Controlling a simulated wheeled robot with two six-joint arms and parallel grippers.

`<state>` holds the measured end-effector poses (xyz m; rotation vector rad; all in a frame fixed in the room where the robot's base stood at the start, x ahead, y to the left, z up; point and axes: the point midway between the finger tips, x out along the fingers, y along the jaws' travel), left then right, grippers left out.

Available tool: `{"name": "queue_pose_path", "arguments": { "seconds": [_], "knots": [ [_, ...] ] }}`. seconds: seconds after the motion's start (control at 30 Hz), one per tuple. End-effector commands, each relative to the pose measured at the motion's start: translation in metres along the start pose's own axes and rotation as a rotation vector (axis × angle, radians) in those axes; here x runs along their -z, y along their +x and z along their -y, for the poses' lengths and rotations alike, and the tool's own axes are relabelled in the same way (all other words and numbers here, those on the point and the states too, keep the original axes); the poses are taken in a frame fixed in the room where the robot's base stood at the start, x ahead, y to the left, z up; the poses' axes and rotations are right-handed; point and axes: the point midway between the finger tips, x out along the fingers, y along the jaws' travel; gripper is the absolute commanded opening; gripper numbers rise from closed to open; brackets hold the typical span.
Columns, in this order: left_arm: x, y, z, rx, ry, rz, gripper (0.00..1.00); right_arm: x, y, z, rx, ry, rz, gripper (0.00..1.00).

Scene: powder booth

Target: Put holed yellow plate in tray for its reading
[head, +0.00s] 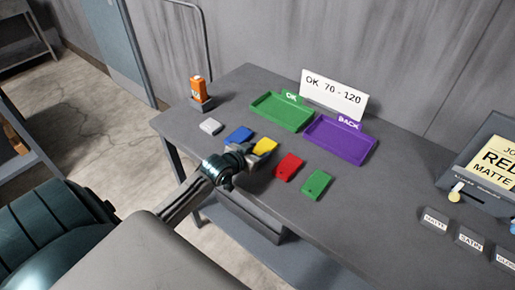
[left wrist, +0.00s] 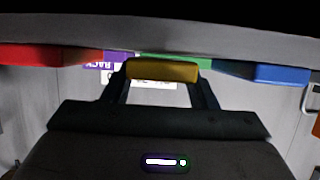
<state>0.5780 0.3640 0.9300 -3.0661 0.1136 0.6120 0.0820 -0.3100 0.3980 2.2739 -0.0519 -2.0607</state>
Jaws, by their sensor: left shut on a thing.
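My left gripper (head: 248,154) is shut on the yellow plate (head: 265,146). In the left wrist view the yellow plate (left wrist: 162,71) sits between the two fingertips (left wrist: 162,80). Its hole does not show clearly. The plate is in the row between the blue and red plates; I cannot tell whether it touches the table. A green tray (head: 258,111) labelled OK and a purple tray (head: 343,158) labelled BACK stand behind it, both empty. An orange gauge (head: 198,90) stands at the table's far left; no reading is legible. My right gripper is out of view.
A blue plate (head: 238,134), red plate (head: 288,167), green plate (head: 317,184) and pale grey block (head: 210,127) lie nearby on the table (head: 385,205). A sign (head: 333,95) reading "OK 70 - 120" stands behind the trays. Labelled blocks (head: 434,222) and a box are at right.

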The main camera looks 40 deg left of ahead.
Motion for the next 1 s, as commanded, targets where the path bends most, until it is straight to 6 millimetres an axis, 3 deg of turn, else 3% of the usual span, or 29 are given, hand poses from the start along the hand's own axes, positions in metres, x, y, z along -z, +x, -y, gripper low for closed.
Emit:
{"name": "queue_pose_path", "arguments": {
  "seconds": [0.43, 0.47, 0.57, 0.87, 1.0],
  "knots": [
    [-0.007, 0.002, 0.000, 0.000, 0.001, -0.001, 0.20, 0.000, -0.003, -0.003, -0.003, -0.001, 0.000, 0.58],
    [-0.007, 0.002, 0.000, 0.000, 0.001, 0.000, 0.56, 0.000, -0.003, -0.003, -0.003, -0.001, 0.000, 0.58],
    [-0.007, 0.002, 0.000, 0.000, 0.001, 0.000, 0.74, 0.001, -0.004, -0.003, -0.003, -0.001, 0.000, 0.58],
    [-0.007, 0.002, 0.000, 0.000, 0.001, 0.000, 0.74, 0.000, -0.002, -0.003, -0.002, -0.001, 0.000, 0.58],
    [-0.011, 0.004, 0.000, 0.000, 0.002, -0.002, 0.74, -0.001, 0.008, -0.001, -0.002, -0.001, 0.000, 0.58]
  ]
}}
